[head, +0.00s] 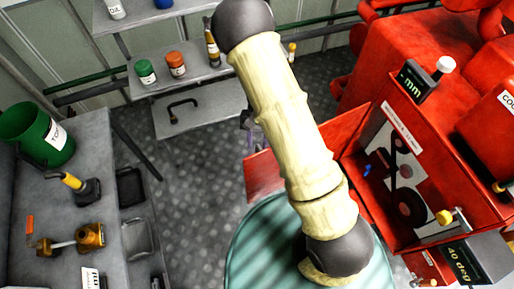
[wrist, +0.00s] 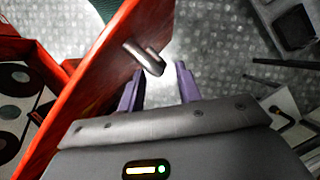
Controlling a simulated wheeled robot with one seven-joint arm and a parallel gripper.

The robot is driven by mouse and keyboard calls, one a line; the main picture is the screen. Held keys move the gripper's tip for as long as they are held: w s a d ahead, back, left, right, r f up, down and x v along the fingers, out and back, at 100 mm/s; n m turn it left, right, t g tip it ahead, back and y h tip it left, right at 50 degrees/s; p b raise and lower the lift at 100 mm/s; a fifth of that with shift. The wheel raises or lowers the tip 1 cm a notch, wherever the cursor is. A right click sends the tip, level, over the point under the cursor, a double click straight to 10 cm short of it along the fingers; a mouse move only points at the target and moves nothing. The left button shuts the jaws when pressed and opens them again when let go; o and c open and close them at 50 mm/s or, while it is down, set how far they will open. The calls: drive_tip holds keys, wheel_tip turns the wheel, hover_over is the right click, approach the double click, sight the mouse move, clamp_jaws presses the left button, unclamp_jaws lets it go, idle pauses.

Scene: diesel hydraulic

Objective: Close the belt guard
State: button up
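The belt guard is a red panel (head: 263,172), swung open at the left of the red housing (head: 372,112) and partly hidden behind my arm. In the housing, a belt and dark pulleys (head: 411,207) are exposed. In the wrist view, the guard (wrist: 100,75) runs diagonally on the left, with a grey bar handle (wrist: 143,57) on its face. My gripper (wrist: 159,70) is open, its two purple fingers apart. The handle's rounded end lies just ahead of the fingertips, nearer the left finger; I cannot tell if they touch. In the head view the gripper is mostly hidden behind my arm.
A grey bench (head: 82,215) with a green bin (head: 36,133) stands at the left. Shelves (head: 180,77) with bottles and jars stand at the back. Gauges and knobs project from the red machine at right. The floor (head: 195,180) between bench and machine is open.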

sight(257, 150)
drive_tip(key=shift+x, duration=1.85)
drive_tip(key=shift+c, duration=0.2)
clamp_jaws()
drive_tip(key=shift+d, duration=0.1)
